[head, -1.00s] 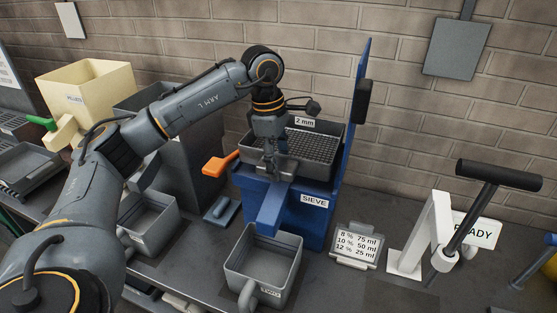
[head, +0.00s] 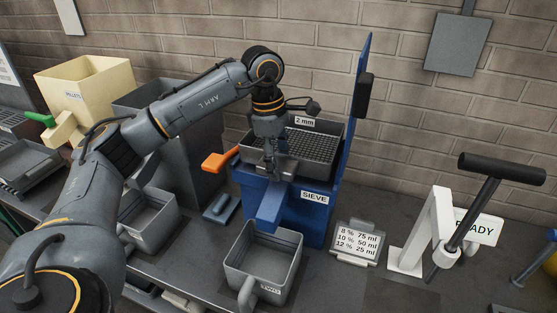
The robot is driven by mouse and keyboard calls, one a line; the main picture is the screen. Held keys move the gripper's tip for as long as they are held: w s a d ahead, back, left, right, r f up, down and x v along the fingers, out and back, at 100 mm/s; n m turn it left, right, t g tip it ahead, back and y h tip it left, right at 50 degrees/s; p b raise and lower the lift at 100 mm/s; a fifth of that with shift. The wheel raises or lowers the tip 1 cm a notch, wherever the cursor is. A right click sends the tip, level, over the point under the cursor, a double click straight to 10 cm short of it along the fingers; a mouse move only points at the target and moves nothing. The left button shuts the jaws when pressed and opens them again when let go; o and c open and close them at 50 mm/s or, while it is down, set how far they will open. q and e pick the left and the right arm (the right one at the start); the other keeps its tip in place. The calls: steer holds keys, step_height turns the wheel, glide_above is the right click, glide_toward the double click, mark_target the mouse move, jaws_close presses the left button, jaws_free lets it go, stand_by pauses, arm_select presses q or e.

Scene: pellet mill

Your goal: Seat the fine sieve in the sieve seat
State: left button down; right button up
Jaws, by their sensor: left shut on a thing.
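The fine sieve (head: 318,148), a grey tray with a mesh floor and a "2 mm" label, is at the top of the blue sieve stand (head: 315,217). My left gripper (head: 270,165) points down at the sieve's near left edge and is shut on it. Whether the sieve sits fully down in the seat cannot be told, as the gripper and the sieve's walls hide the contact. My right gripper is not in view.
An orange handle (head: 219,160) sticks out left of the stand. A blue chute (head: 270,207) slopes down to a grey bin (head: 262,268). A tall blue panel (head: 361,95) rises at the right. A ratio card (head: 357,245) and a white lever press (head: 430,225) stand further right.

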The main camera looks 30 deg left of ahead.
arm_select(q)
steer(key=shift+f+b, duration=0.6)
steer(key=shift+f, duration=0.15)
steer(key=shift+f+b, duration=0.3)
steer(key=shift+f, duration=0.05)
stand_by(0.6)
steer(key=shift+c, duration=1.9)
jaws_free()
steer(key=o, duration=0.4)
